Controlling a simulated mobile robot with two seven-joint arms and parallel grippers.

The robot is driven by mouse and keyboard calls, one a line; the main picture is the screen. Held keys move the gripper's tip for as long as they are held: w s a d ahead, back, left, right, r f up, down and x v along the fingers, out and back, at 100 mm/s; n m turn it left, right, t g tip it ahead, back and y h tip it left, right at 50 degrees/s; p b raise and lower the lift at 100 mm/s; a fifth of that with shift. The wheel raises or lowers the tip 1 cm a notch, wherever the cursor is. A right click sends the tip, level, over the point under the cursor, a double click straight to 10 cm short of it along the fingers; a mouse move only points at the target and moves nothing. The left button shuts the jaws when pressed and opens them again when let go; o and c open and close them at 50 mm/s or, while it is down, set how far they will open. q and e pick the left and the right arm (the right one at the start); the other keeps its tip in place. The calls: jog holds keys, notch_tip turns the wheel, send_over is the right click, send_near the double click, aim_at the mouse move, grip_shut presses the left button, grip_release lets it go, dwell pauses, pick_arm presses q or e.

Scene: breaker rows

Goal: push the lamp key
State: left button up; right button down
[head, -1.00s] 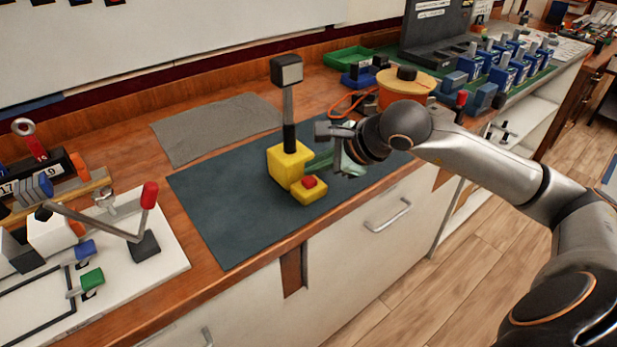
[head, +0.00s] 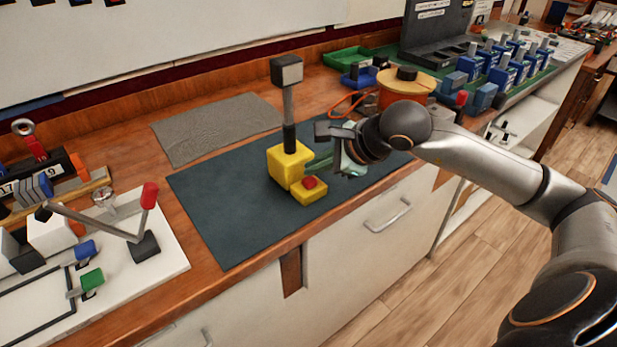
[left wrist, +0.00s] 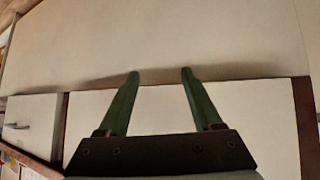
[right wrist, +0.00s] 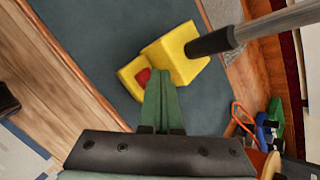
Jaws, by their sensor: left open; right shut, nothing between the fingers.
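The lamp stands on the dark mat (head: 220,205): a yellow block base (head: 284,168), an upright post and a grey box-shaped head (head: 286,70). A lower yellow block in front carries the red key (head: 309,182). My right gripper (head: 312,163) is shut and empty, its green fingers beside the yellow base, behind and slightly above the key. In the right wrist view the fingertips (right wrist: 157,72) overlap the area just next to the red key (right wrist: 143,76); I cannot tell if they touch. My left gripper (left wrist: 160,74) is open and empty, in front of a pale cabinet front.
A white board with a red-handled lever (head: 149,196) is at left. A grey cloth (head: 215,127) lies behind the mat. An orange reel (head: 400,88), a green tray (head: 348,58) and blue breakers (head: 470,65) stand at the back right. The mat's left part is clear.

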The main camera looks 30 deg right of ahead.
jog(key=shift+f, duration=0.1)
dwell(0.4)
jog(key=shift+f+b, duration=0.35)
jog(key=shift+b, duration=0.35)
jog(key=shift+f+b, duration=0.35)
jog(key=shift+f, duration=0.05)
jog(key=shift+r, duration=0.15)
dwell(0.3)
jog(key=shift+r+p, duration=0.4)
jog(key=shift+r, duration=0.25)
